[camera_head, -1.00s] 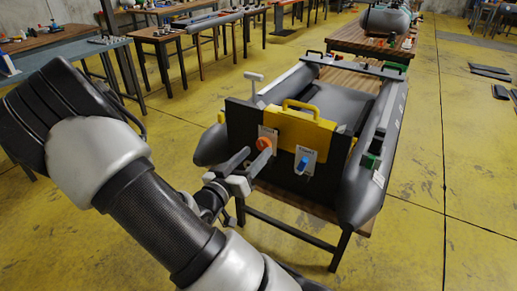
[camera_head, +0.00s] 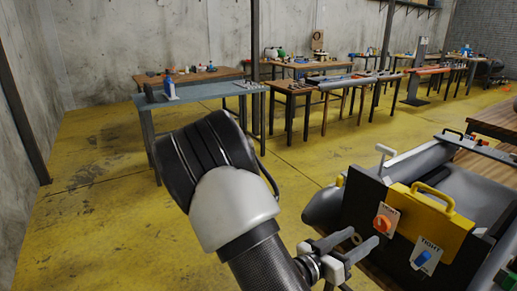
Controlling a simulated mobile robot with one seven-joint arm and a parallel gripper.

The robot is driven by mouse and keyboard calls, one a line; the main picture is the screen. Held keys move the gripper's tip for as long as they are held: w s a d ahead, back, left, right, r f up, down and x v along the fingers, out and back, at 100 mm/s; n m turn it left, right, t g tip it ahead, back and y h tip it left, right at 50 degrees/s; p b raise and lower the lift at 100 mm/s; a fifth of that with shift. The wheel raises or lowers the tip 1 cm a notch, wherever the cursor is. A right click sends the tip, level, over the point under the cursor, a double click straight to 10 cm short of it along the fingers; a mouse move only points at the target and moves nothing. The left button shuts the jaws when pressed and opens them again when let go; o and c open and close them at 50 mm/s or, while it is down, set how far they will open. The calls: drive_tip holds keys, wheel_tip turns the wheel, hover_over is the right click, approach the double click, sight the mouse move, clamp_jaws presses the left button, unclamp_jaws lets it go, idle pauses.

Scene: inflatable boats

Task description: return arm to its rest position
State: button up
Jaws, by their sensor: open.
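My arm (camera_head: 238,205) rises from the bottom centre of the picture, bent at a large dark joint, with a white shell and a dark textured link. My gripper (camera_head: 364,239) is at the arm's far end, low and right of centre. Its two grey fingers are apart, with nothing seen between them but a small pale ring-like shape that I cannot make out. The fingers point toward the dark transom of a grey inflatable boat (camera_head: 455,185), just below and left of the orange knob (camera_head: 382,224). I cannot tell whether they touch the transom.
The transom carries a yellow case-like part (camera_head: 428,215) with a handle and a blue knob (camera_head: 423,258). A grey-blue bench (camera_head: 205,93) and several workbenches stand along the back. The yellow floor (camera_head: 95,215) at left is clear up to the concrete wall (camera_head: 20,110).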

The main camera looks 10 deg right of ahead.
drive_tip(key=w+a+f+t+y, duration=0.2)
drive_tip(key=w+a+y, duration=0.6)
drive_tip(key=a+y, duration=0.2)
drive_tip(key=s+a+r+n+y, duration=0.35)
drive_tip(key=a+r+y, duration=0.35)
drive_tip(key=a+r, duration=0.3)
drive_tip(key=s+r+n+g, duration=0.2)
drive_tip(key=s+r+n, duration=0.1)
drive_tip(key=s, duration=0.6)
drive_tip(key=s+r+n+g, duration=0.1)
drive_tip(key=s+r+n, duration=0.25)
drive_tip(key=s, duration=0.55)
wheel_tip(320, 180, up, 24)
drive_tip(key=d+p, duration=0.1)
drive_tip(key=p, duration=2.3)
drive_tip(key=shift+s+d+h, duration=0.15)
drive_tip(key=shift+s+h, duration=0.15)
drive_tip(key=shift+s, duration=0.1)
